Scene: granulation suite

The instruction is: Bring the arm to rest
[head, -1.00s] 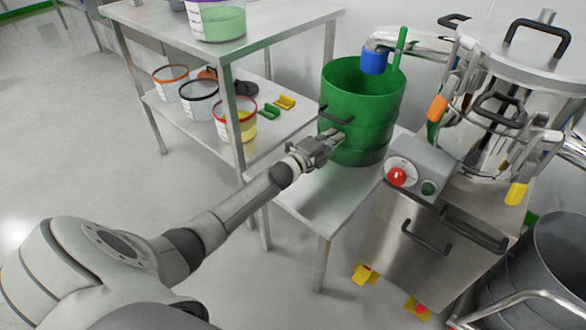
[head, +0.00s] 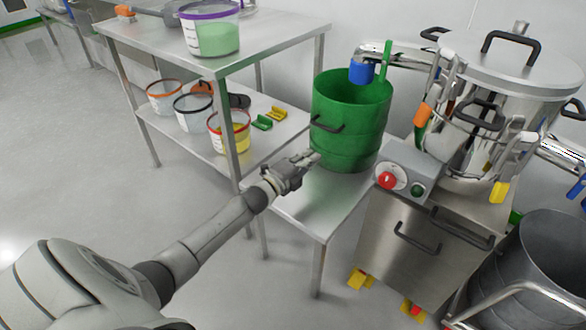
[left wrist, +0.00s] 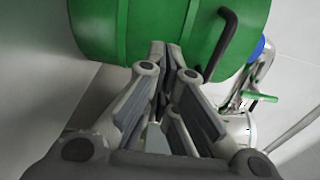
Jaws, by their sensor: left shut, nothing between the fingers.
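My left arm reaches in from the left in the head view. Its gripper (head: 308,160) is shut and empty, just in front of the green drum (head: 345,150), above the low steel table (head: 318,208). In the left wrist view the fingers (left wrist: 172,62) come together in front of the drum's wall (left wrist: 120,30), near its dark handle (left wrist: 222,45). I cannot tell whether the fingertips touch the drum. My right gripper is not in view.
A steel machine (head: 515,75) with a control box (head: 408,175) stands right of the drum. A shelf table (head: 150,45) with several buckets stands left. A grey bin (head: 545,260) is at lower right. Open floor (head: 70,150) lies at the left.

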